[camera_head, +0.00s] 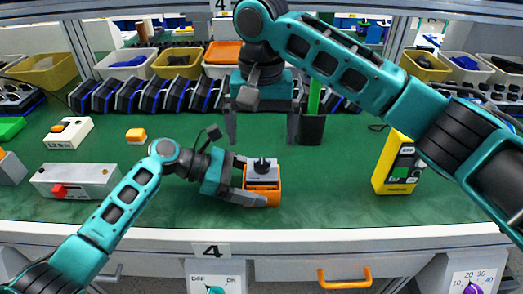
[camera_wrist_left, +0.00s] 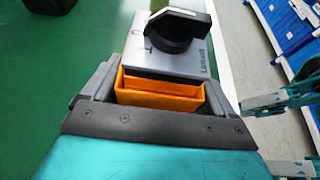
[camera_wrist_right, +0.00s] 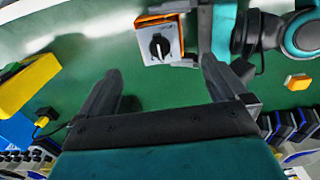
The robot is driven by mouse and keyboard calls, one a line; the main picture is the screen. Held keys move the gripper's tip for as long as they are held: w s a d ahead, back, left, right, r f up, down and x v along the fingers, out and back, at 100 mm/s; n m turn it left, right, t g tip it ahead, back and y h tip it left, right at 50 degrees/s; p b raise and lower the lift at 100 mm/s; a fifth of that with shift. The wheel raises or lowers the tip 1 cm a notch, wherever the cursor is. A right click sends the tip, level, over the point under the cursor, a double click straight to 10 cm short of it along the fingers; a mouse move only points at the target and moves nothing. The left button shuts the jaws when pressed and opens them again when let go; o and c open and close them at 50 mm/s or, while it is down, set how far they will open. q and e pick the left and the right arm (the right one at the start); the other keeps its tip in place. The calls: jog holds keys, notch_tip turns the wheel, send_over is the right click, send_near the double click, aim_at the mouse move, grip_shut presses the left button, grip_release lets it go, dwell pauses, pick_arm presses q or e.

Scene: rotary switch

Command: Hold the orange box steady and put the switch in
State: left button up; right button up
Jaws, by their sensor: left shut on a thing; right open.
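The orange box (camera_head: 262,198) is on the green table, with the fingers of my left gripper (camera_head: 254,181) shut on its sides. The grey switch (camera_head: 262,172) with a black knob sits at the top of the box. In the left wrist view the switch (camera_wrist_left: 150,58) covers the far part of the orange box (camera_wrist_left: 160,96), and an open part of the box shows on the near side. I cannot tell how deep the switch sits. My right gripper (camera_head: 262,130) is open and empty, fingers pointing down beyond the box. The right wrist view shows the switch (camera_wrist_right: 160,45) just ahead of its fingertips.
A yellow meter (camera_head: 398,165) stands to the right, and a dark holder (camera_head: 311,128) is behind. A grey box with a red knob (camera_head: 75,182) and a small orange-topped button box (camera_head: 136,135) are to the left. Bins line the back. Free table lies right of the orange box.

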pick_arm(q)
jog(key=o, duration=0.8)
jog(key=shift+o, duration=0.2)
pick_arm(e)
notch_tip(320, 180, up, 3)
jog(key=shift+f, duration=0.2)
pick_arm(q)
jog(key=shift+a, duration=0.1)
jog(key=v, duration=1.2)
